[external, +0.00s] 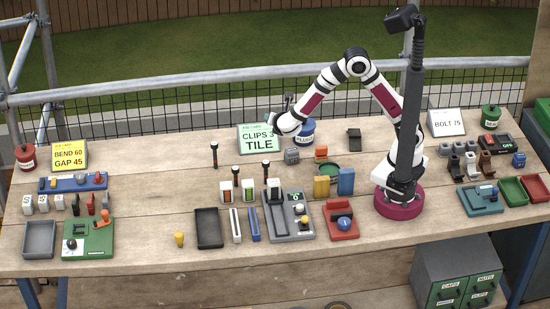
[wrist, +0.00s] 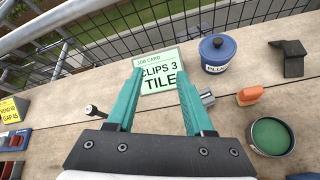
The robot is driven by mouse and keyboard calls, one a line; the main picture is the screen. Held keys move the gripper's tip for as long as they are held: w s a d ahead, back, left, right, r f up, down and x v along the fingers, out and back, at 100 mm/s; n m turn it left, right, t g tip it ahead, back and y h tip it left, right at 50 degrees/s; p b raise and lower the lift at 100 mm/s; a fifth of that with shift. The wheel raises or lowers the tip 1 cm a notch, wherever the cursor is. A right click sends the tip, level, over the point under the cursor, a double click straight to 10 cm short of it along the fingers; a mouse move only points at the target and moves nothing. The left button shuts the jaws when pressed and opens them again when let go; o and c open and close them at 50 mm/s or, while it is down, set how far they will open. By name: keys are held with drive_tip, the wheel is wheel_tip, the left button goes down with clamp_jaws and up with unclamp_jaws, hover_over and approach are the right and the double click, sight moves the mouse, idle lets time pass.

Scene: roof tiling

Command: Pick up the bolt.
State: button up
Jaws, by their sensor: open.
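Several upright dark bolt-like pins show in the external view. One pin (external: 214,155) stands alone on the bench left of the job card. Two more, a left pin (external: 236,176) and a right pin (external: 266,171), stand by the small white-fronted blocks. I cannot tell which one is the task's bolt. In the wrist view a dark pin with a pale end (wrist: 94,112) lies left of my gripper (wrist: 161,72), outside the fingers. My gripper's teal fingers are apart with nothing held between them, in front of the green job card (wrist: 160,68) reading CLIPS 3 TILE.
A blue lidded pot (wrist: 217,54), an orange block (wrist: 250,95) and a round green-filled tin (wrist: 271,136) are to the right. A BOLT 75 card (external: 447,121) stands at back right. A black tray (external: 209,228) is at the front. Bare wood lies left of the pins.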

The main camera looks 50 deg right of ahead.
drive_tip(key=w+a+f+n+t+y, duration=0.2)
drive_tip(key=a+f+n, duration=0.1)
drive_tip(key=a+n, duration=0.3)
drive_tip(key=w+a+f+n+t+y, duration=0.1)
drive_tip(key=a+f+n+t+y, duration=0.2)
drive_tip(key=a, duration=0.6)
drive_tip(key=n+g, duration=0.1)
hover_over(216, 168)
drive_tip(key=f, duration=0.7)
drive_tip(key=shift+w+d, duration=0.25)
clamp_jaws()
